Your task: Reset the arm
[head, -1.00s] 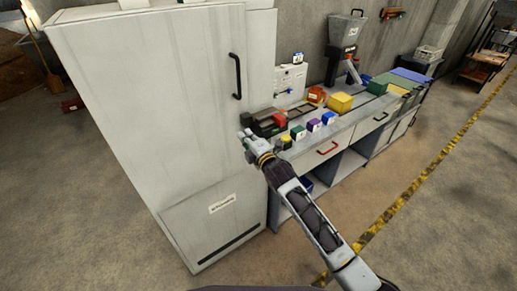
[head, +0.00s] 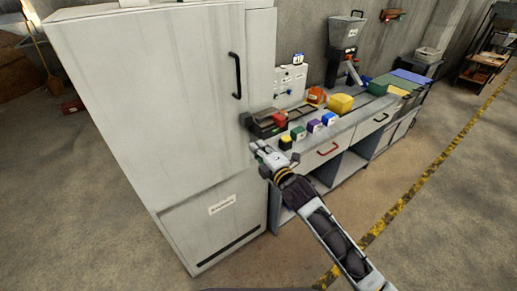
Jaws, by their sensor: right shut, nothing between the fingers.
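My right arm reaches in from the lower right of the head view. My right gripper (head: 256,150) is shut and empty. In the picture it lies in front of the right edge of the tall white cabinet (head: 150,120), just left of the small coloured boxes on the counter. I cannot tell whether it touches anything. My left gripper is not in view.
The cabinet has a black handle (head: 236,75). Open floor (head: 440,215) lies to the right, crossed by a yellow line.

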